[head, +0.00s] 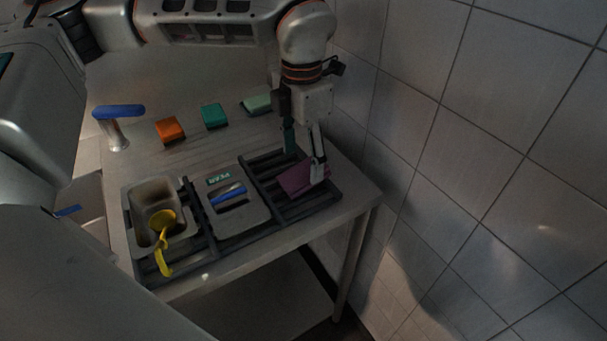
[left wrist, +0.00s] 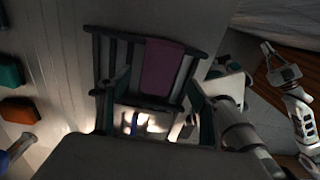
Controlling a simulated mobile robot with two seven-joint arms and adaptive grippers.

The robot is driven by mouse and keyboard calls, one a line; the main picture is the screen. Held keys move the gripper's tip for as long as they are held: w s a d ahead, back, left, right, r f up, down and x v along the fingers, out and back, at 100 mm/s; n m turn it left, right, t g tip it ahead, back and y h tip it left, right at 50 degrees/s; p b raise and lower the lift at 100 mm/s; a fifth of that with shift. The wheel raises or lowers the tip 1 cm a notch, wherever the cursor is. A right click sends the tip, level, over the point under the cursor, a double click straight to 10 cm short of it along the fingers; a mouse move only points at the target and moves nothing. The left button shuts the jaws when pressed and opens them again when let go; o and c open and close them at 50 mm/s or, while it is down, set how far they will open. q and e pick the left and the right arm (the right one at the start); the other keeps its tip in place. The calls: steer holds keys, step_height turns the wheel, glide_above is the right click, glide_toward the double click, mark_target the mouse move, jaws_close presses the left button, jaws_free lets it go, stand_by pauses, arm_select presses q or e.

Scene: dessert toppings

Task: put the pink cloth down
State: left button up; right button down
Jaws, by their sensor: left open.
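The pink cloth (head: 295,181) looks purple-pink in this dim light. It lies over the slats of the dark rack (head: 318,205) at the table's right end. The left wrist view shows the cloth (left wrist: 160,68) lying flat across part of that rack. My left gripper (head: 303,163) points down over the rack with its fingers apart. One finger is at the cloth's right edge in the head view; I cannot tell whether it touches. In the left wrist view the open fingers (left wrist: 155,108) have no cloth pinched between them.
A grey container (head: 130,205) with a yellow scoop (head: 163,240) and a grey lid-like piece (head: 245,215) with a blue bar sit left of the cloth. Orange (head: 170,129), teal (head: 214,115) and pale green (head: 257,104) blocks stand behind. A tiled wall (head: 440,150) is close on the right.

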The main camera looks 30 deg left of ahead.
mark_target(303, 170)
arm_select(q)
step_height(303, 170, down, 4)
steer(key=shift+w+r, duration=0.15)
steer(key=shift+r, duration=0.05)
steer(key=c, duration=1.2)
steer(key=shift+r, duration=0.15)
steer(key=shift+c, duration=0.2)
